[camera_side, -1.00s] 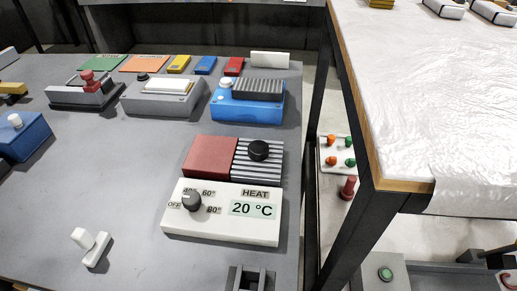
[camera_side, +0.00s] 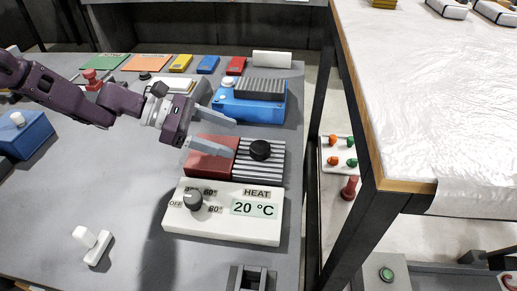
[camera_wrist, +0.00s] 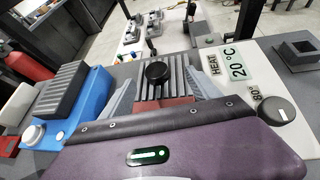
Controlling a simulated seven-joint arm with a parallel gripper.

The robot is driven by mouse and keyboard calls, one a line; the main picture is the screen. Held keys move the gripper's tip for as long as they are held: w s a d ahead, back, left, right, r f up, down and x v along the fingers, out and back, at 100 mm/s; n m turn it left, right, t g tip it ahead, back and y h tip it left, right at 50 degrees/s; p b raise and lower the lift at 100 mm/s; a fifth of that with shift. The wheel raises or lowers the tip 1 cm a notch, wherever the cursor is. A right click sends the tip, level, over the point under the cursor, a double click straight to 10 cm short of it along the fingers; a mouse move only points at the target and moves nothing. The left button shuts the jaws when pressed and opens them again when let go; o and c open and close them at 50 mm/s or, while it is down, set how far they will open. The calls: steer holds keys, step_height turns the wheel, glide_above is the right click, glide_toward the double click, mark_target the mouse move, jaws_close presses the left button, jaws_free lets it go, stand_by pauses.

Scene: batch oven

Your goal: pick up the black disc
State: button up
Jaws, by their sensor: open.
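The black disc (camera_side: 260,149) lies on the grey ribbed plate (camera_side: 272,168), beside the red block (camera_side: 208,158). In the wrist view the black disc (camera_wrist: 157,73) shows ahead of my fingers, near the middle. My gripper (camera_side: 234,137) is open and empty. Its two grey fingers point right toward the disc, above the red block, and stand apart from the disc. In the wrist view the fingers of my gripper (camera_wrist: 165,88) spread to either side of the red block and ribbed plate. The disc is fully visible in both views.
The white heat panel (camera_side: 222,225) with a grey dial (camera_side: 193,200) and a "20 °C" display stands in front. A blue device (camera_side: 250,105) stands behind. A white-topped table (camera_side: 430,110) rises at the right. The grey bench at front left is mostly clear.

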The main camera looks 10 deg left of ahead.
mark_target(256, 146)
steer(key=f, duration=0.1)
steer(key=w+d+f+n, duration=0.1)
steer(key=shift+f, duration=0.35)
steer(key=x, duration=0.6)
steer(key=shift+w+d+r, duration=0.2)
steer(key=shift+r, duration=0.15)
jaws_close()
